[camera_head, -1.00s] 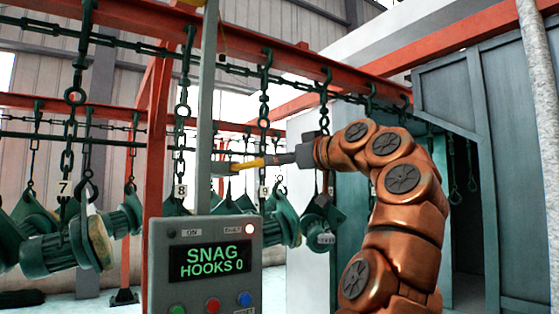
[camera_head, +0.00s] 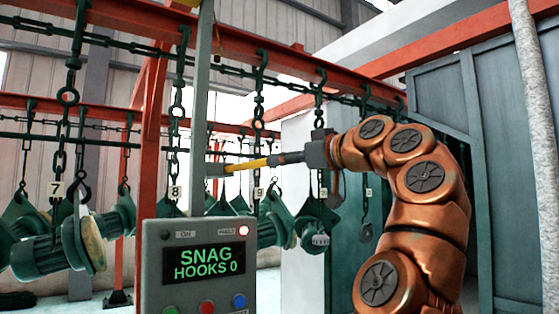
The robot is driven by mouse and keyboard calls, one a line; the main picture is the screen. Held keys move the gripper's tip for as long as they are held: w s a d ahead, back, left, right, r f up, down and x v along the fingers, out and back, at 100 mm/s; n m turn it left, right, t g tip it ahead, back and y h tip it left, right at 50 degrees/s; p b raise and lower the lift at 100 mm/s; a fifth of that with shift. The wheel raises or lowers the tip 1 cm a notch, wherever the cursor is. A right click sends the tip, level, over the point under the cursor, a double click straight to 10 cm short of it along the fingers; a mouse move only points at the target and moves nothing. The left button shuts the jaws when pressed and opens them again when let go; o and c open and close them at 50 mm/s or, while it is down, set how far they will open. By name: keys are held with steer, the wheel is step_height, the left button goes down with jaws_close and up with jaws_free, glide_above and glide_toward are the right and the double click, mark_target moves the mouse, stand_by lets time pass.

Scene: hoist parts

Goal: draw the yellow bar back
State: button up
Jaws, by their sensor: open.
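The yellow bar (camera_head: 247,165) lies nearly level in the middle of the view, behind and above the control box. Its left end meets a grey piece beside the upright grey post. A dark narrow section (camera_head: 285,158) continues from its right end to my gripper (camera_head: 306,156). I cannot tell whether this section is the bar's grip or part of my gripper. My gripper points left, in line with the bar, and is open. Its fingertips are too small to make out, and contact with the bar cannot be told.
The control box (camera_head: 200,262) reads "SNAG HOOKS 0" and has a lit red lamp. The grey post (camera_head: 200,110) rises behind it. Chains with numbered hooks hang from the red rail (camera_head: 285,60), with green motor-like parts (camera_head: 45,255) at left. Grey panels stand at right.

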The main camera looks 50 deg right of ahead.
steer(key=s+a, duration=0.1)
steer(key=s, duration=0.7)
stand_by(0.6)
steer(key=w+a+f+n+g+y, duration=0.1)
steer(key=w+a+f+g+y, duration=0.15)
steer(key=w+a+f, duration=0.4)
steer(key=w+a+f+n+g+y, duration=0.1)
steer(key=w+a+f+g+y, duration=0.2)
steer(key=w+a, duration=0.6)
steer(key=w+a+f+g, duration=0.1)
steer(key=a+f+g, duration=0.4)
steer(key=a+f, duration=1.1)
steer(key=s+a+f+g, duration=0.2)
steer(key=s+a+f, duration=0.15)
steer(key=f, duration=0.65)
steer(key=s+a+f+g, duration=0.2)
steer(key=s+f+g, duration=0.15)
steer(key=f, duration=0.65)
steer(key=s+d+f+m+g+h+p, duration=0.1)
steer(key=s+f+m+g+h, duration=0.1)
steer(key=s+f, duration=1.3)
steer(key=shift+s+d+f+m+g+h, duration=0.25)
steer(key=shift+s+g+h, duration=0.2)
steer(key=shift+s+g, duration=0.35)
